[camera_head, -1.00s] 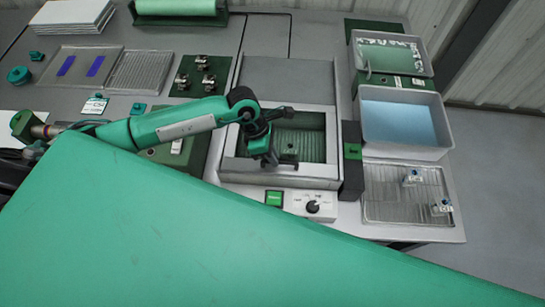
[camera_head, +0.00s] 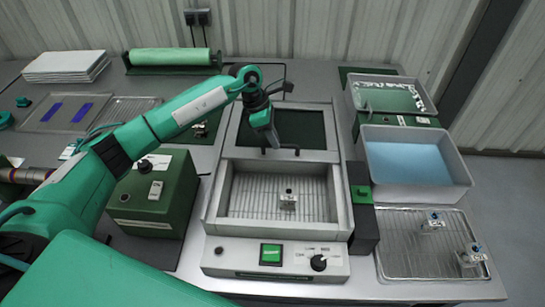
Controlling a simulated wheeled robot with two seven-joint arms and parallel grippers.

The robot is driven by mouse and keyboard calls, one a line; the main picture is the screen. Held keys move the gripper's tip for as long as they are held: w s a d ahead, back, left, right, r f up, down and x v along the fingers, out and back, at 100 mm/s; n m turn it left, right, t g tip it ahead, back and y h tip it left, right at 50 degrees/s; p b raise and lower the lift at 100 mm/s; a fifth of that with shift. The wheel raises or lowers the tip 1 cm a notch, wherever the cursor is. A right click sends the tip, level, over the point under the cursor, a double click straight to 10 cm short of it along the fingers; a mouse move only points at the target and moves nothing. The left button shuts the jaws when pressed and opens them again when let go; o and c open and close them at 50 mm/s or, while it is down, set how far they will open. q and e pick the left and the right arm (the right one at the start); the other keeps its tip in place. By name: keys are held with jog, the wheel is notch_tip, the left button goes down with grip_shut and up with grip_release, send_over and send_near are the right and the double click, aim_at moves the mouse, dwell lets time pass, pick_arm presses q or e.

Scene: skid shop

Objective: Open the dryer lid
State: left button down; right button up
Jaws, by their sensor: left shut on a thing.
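The dryer (camera_head: 210,215) is a light grey metal box in the middle of the bench. Its lid (camera_head: 310,155), a grey frame with a dark window, lies back over the rear half. The front chamber is uncovered and shows a wire rack (camera_head: 250,195) with a small metal piece with a dark top (camera_head: 288,200) on it. My left gripper (camera_head: 270,147) reaches down to the dark bar handle (camera_head: 288,149) at the lid's front edge and is shut on it; the fingertips are partly hidden. My right gripper is not in view.
A dark green box with a switch (camera_head: 150,195) stands left of the dryer, under my left arm. A control panel (camera_head: 275,258) is at the dryer's front. On the right are a tray of blue liquid (camera_head: 410,165) and a wire rack with small clips (camera_head: 410,262).

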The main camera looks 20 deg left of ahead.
pick_arm(q)
jog(key=shift+w+a, duration=0.15)
jog(key=shift+w, duration=0.4)
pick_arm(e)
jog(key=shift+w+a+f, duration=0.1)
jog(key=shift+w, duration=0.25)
pick_arm(q)
jog(key=c, duration=1.5)
grip_release()
jog(key=shift+o, duration=0.2)
